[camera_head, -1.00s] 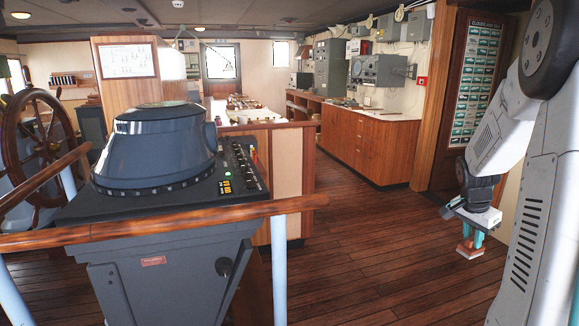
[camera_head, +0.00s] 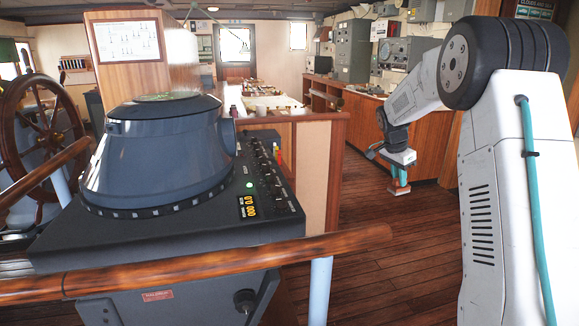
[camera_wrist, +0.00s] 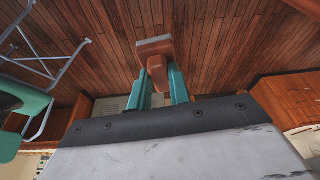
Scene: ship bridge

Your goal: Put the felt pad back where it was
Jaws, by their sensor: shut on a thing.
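My gripper (camera_head: 398,177) hangs in the air over the wooden floor, right of the middle in the head view. Its teal fingers are shut on a small orange-brown block with a wider, flat paler end, which I take to be the felt pad (camera_head: 399,190). In the wrist view the felt pad (camera_wrist: 153,46) sticks out beyond the fingers of my gripper (camera_wrist: 160,76), with planks behind it. It touches nothing but the fingers. The pad's former place cannot be told from these frames.
A dark console (camera_head: 160,160) with a domed top stands close in front, behind a wooden rail (camera_head: 200,268). A ship's wheel (camera_head: 38,130) is at left. A table (camera_head: 270,103) with small items lies beyond. Cabinets (camera_head: 425,145) line the right. The floor (camera_head: 385,235) between is clear.

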